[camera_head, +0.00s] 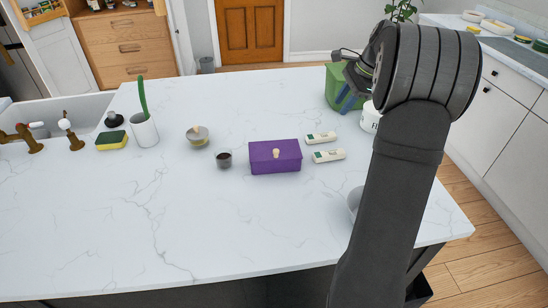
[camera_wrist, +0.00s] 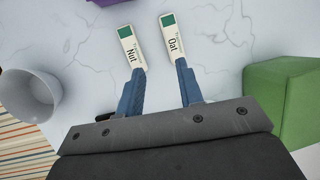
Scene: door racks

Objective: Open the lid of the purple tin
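Only a sliver of the tin (camera_wrist: 101,2) shows at the top edge of the wrist view. My gripper (camera_head: 347,103) is above the counter, to the right of and beyond the tin, in front of a green box. In the wrist view its blue fingers (camera_wrist: 159,68) are apart with nothing between them.
Two white packs, "Nut" (camera_wrist: 131,48) and "Oat" (camera_wrist: 174,38), lie right of the tin. The green box (camera_wrist: 283,105) and a white bowl (camera_wrist: 27,97) flank my gripper. A dark cup (camera_head: 224,160) and a lidded bowl (camera_head: 198,137) stand left of the tin. The front counter (camera_head: 200,230) is clear.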

